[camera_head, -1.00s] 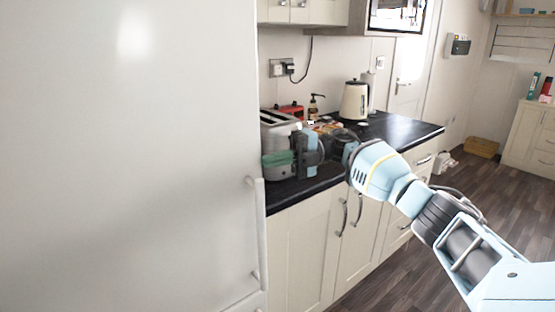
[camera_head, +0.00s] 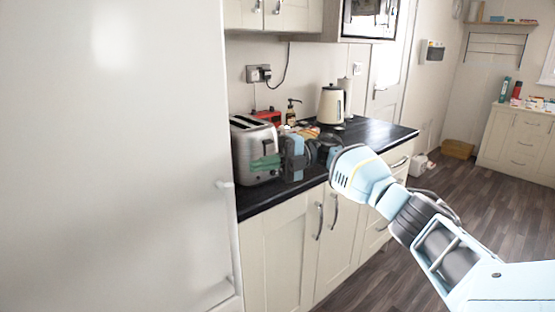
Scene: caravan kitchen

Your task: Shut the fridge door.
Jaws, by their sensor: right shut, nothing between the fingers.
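The white fridge door (camera_head: 115,160) fills the left of the head view, its flat outer face toward me. Its handle (camera_head: 229,232) runs down the door's right edge. I cannot tell from this view whether the door is fully closed, as its seal is hidden. My right gripper (camera_head: 262,163) is shut and empty, right of the door edge and in front of the toaster, its fingers pointing left. It appears apart from the door. My left gripper is not in view.
A silver toaster (camera_head: 252,140) stands on the dark worktop (camera_head: 372,136) behind my right gripper. A cream kettle (camera_head: 331,104) and a soap bottle (camera_head: 291,113) stand farther back. Cream cupboards (camera_head: 280,245) lie below.

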